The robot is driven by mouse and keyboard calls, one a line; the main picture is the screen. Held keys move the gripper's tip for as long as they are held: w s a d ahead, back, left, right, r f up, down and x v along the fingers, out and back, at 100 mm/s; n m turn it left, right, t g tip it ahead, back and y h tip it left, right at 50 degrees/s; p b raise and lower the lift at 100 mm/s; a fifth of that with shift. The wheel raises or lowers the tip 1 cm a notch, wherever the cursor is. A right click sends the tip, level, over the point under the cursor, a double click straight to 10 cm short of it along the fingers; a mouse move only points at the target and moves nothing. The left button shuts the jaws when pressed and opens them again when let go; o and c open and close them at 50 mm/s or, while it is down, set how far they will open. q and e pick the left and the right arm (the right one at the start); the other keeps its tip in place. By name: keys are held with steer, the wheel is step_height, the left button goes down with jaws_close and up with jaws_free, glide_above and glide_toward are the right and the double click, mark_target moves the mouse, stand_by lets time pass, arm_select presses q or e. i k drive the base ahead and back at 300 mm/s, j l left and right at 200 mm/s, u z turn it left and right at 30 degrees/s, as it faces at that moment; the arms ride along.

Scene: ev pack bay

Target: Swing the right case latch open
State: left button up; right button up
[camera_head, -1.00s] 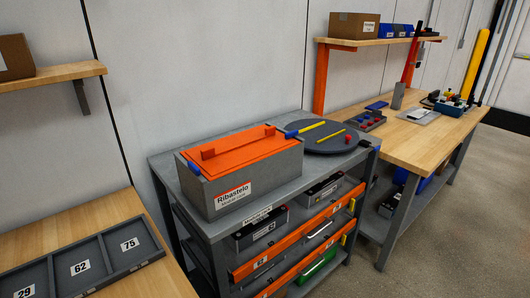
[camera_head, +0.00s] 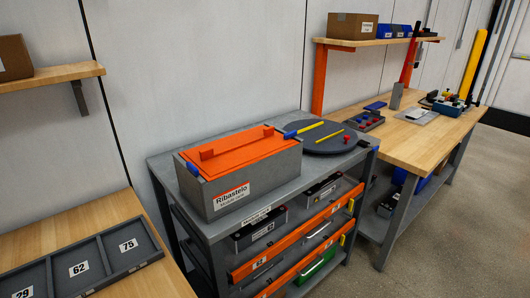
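The grey case (camera_head: 255,185) with an orange lid (camera_head: 230,152) and a "Ribastelo" label stands on the grey cart top. The lid lies on the case, with an orange raised handle bar along it. One blue latch (camera_head: 193,169) shows at the case's left end. Another blue latch (camera_head: 290,134) shows at its right end, by the round turntable, and sticks outward from the case. Neither of my grippers is in this view.
A dark round turntable (camera_head: 316,147) with yellow and red tools sits right of the case. The cart (camera_head: 215,231) has orange-framed drawers below. A wooden bench (camera_head: 405,143) stands right, and a numbered tray (camera_head: 75,268) lies front left.

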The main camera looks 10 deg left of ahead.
mark_target(289, 135)
steer(key=i+l+u, duration=0.3)
steer(key=u, duration=0.2)
steer(key=i+l+u, duration=0.2)
steer(key=l+u, duration=0.3)
